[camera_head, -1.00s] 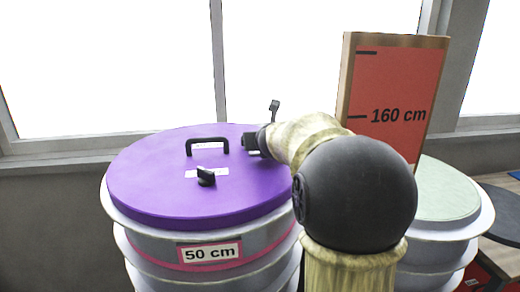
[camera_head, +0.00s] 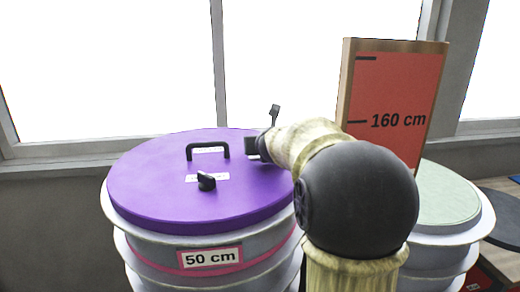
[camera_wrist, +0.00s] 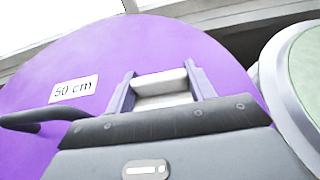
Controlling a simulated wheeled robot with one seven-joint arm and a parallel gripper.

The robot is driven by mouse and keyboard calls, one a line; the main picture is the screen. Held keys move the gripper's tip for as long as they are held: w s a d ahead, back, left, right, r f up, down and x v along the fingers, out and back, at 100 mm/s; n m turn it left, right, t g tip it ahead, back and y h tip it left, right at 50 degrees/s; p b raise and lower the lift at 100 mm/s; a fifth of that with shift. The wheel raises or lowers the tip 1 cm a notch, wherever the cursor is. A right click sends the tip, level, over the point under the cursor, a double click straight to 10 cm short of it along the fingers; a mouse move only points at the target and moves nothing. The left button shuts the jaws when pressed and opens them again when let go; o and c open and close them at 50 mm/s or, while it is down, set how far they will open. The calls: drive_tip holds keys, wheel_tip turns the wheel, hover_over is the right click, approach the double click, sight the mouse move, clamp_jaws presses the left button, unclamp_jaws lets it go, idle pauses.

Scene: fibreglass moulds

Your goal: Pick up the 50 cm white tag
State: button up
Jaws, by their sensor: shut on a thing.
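My gripper (camera_head: 251,147) is over the back right part of a purple lid (camera_head: 150,185) on a ribbed white mould. In the wrist view, my gripper (camera_wrist: 160,72) has its two fingers on either side of a plain white block-like piece (camera_wrist: 163,85). No lettering shows on this piece. A white tag reading "50 cm" (camera_wrist: 74,90) lies on the lid, left of the fingers and apart from them. Another white tag reading "50 cm" (camera_head: 210,258), with a pink border, is on the mould's front side.
A black handle (camera_head: 208,146) and a black knob (camera_head: 206,181) stand on the lid, with small white labels beside them. A red "160 cm" board (camera_head: 395,105) rises behind my arm. A pale green-topped mould (camera_head: 445,192) stands at right. Windows are behind.

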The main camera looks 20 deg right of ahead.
drive_tip(key=shift+r, duration=0.1)
wheel_tip(320, 180, up, 18)
drive_tip(key=p, duration=1.7)
